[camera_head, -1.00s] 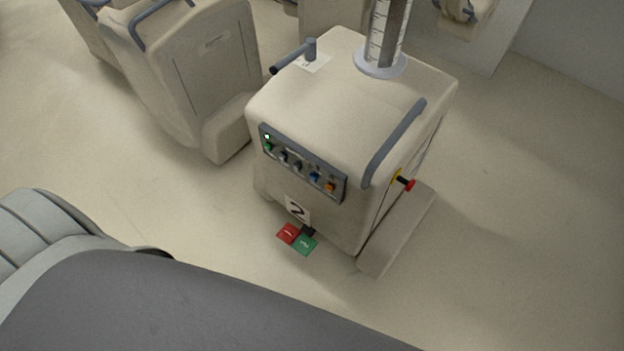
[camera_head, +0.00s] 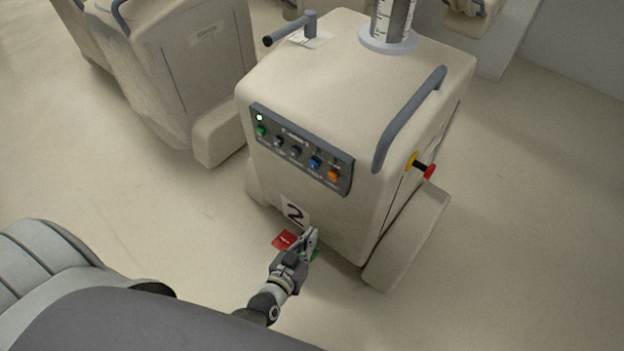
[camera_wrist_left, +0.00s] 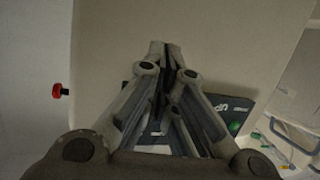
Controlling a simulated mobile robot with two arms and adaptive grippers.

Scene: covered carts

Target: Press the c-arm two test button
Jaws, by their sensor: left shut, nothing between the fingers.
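The cart marked 2 (camera_head: 400,100) stands in front of me, with a dark button panel (camera_head: 300,150) on its near face. The panel has a lit white lamp (camera_head: 259,117), a green button (camera_head: 261,131), two grey buttons (camera_head: 278,141), a blue button (camera_head: 314,163) and an orange button (camera_head: 333,175). Their labels are too small to read. My left gripper (camera_head: 312,234) is shut and empty, below the panel near the number plate in the picture. In the left wrist view, its closed fingers (camera_wrist_left: 164,48) partly hide the panel (camera_wrist_left: 237,106). My right gripper is not in view.
A red and a green pedal lie at the cart's foot; the red pedal (camera_head: 284,240) shows, the green one is mostly covered by my gripper. A red-tipped knob (camera_head: 430,172) sticks out of the cart's right side. Another cart (camera_head: 190,70) stands left. Floor at right is clear.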

